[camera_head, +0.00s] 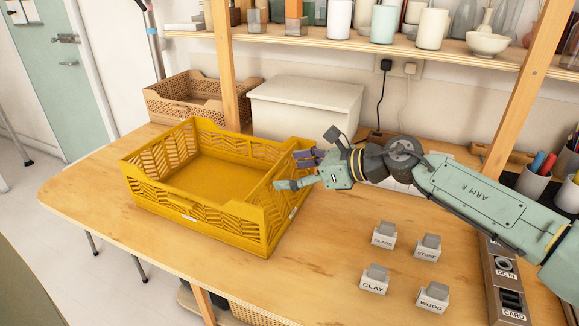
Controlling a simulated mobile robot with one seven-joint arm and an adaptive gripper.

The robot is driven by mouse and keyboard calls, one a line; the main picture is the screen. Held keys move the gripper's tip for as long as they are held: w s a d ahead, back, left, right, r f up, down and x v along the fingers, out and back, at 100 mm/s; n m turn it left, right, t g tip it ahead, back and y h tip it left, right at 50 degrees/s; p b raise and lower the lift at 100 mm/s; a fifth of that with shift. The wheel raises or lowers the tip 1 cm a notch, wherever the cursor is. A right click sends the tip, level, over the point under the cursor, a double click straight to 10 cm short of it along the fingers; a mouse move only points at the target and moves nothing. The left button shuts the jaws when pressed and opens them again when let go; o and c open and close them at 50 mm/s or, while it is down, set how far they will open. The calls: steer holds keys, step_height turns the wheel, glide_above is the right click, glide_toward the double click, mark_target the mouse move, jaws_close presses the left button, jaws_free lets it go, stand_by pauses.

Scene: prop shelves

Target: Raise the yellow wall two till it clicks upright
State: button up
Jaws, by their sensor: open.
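The yellow crate (180,222) stands on the wooden table with an open top and an empty floor. Its slatted left, back and front walls look upright. Its right wall (283,220), the one nearest my arm, also shows slats and a small white label; whether it stands fully upright I cannot tell. No number is readable on any wall, so I cannot tell which is wall two. My gripper (293,171) is open at the crate's right side, fingers pointing left over that wall's upper edge. It hides part of the wall, and contact is unclear.
Several small labelled blocks (374,280) stand on the table in front of my arm. A white box (305,112) and a brown perforated crate (185,100) are behind the yellow crate. A shelf post (221,65) rises close behind it. The table's left end is clear.

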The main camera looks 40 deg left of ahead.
steer(key=shift+a+f, duration=0.25)
steer(key=shift+a, duration=0.3)
steer(key=shift+c, duration=0.5)
